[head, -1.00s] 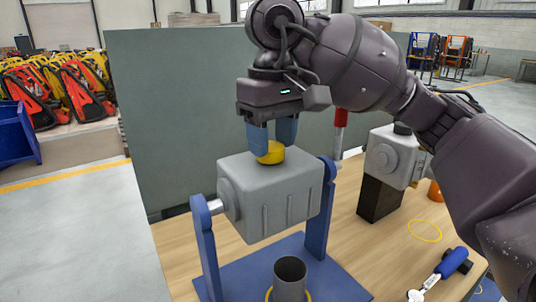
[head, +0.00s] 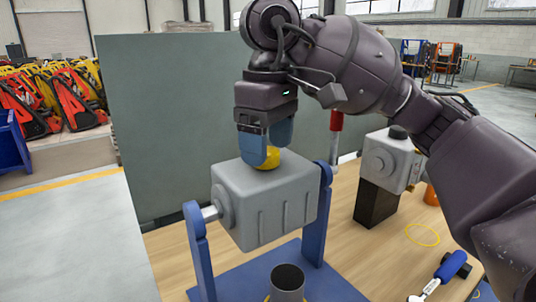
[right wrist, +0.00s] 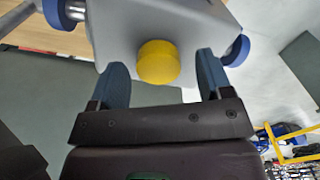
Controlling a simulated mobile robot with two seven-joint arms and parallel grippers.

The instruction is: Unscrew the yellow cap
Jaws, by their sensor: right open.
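The yellow cap (head: 268,159) sits on top of a grey box-shaped housing (head: 270,205), which hangs between the two posts of a blue stand. My right gripper (head: 266,150) is above the housing with its blue fingers down around the cap. In the right wrist view, the yellow cap (right wrist: 158,62) lies between the two spread fingertips (right wrist: 160,70), with a gap on each side. The gripper is open. In the head view a finger hides part of the cap. My left gripper is not in view.
A dark open cup (head: 287,280) stands on the blue base (head: 325,283) in front of the housing. A second grey housing (head: 390,160) rests on a black block (head: 376,203) at right. A blue-handled tool (head: 440,275) lies at the table's front right. A red-handled lever (head: 336,125) stands behind.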

